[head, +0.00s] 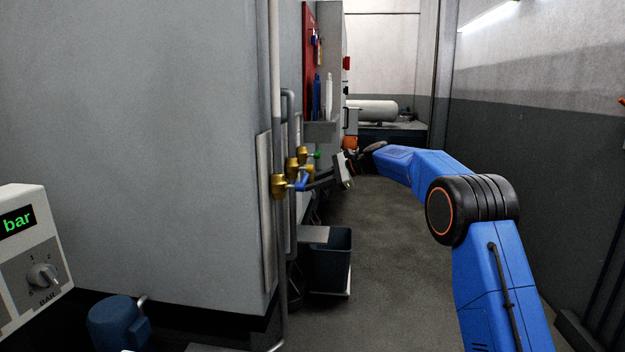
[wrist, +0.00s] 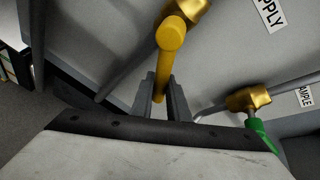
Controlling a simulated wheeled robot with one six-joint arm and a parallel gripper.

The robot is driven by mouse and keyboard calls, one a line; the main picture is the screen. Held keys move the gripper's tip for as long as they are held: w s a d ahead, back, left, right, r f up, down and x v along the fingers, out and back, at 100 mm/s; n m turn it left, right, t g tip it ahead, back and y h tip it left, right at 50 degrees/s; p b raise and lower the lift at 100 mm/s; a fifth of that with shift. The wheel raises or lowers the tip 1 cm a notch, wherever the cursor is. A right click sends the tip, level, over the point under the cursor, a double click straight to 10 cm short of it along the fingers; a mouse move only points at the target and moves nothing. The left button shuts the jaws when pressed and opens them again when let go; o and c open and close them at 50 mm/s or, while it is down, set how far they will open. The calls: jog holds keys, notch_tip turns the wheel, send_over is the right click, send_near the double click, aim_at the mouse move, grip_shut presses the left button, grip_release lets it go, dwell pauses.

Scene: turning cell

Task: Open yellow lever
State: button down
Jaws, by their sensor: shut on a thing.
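The yellow lever (wrist: 166,62) hangs from a brass valve (wrist: 197,9) at the top of the wrist view. Its lower end lies between the two dark fingers of my gripper (wrist: 162,97), which are shut on it. A green lever (wrist: 261,134) on another brass valve (wrist: 247,99) is at the right of the wrist view, apart from the fingers.
A blue lever (head: 301,183) sits on the nearest brass valve (head: 281,187), close to my gripper. Pipes (head: 276,90) run up the cabinet edge. A dark bin (head: 331,262) stands below. The floor (head: 395,245) to the right is clear. Labels reading "PPLY" (wrist: 270,14) and "AMPLE" (wrist: 305,96) are partly visible.

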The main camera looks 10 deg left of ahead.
jog(key=shift+s+f+m+g, duration=0.2)
jog(key=shift+s+m+g, duration=0.4)
jog(key=shift+s+m, duration=0.15)
jog(key=shift+s+f+m+g, duration=0.25)
jog(key=shift+s+m+g, duration=0.35)
jog(key=shift+s+m, duration=0.1)
jog(key=shift+s+f+m+g, duration=0.2)
jog(key=shift+s+m+g, duration=0.4)
jog(key=shift+s+m, duration=0.15)
jog(key=c, duration=1.7)
grip_release()
jog(key=shift+f+v, duration=0.1)
jog(key=shift+v, duration=4.25)
jog(key=shift+f+v, duration=0.15)
jog(key=shift+v, duration=4.15)
jog(key=shift+d, duration=0.1)
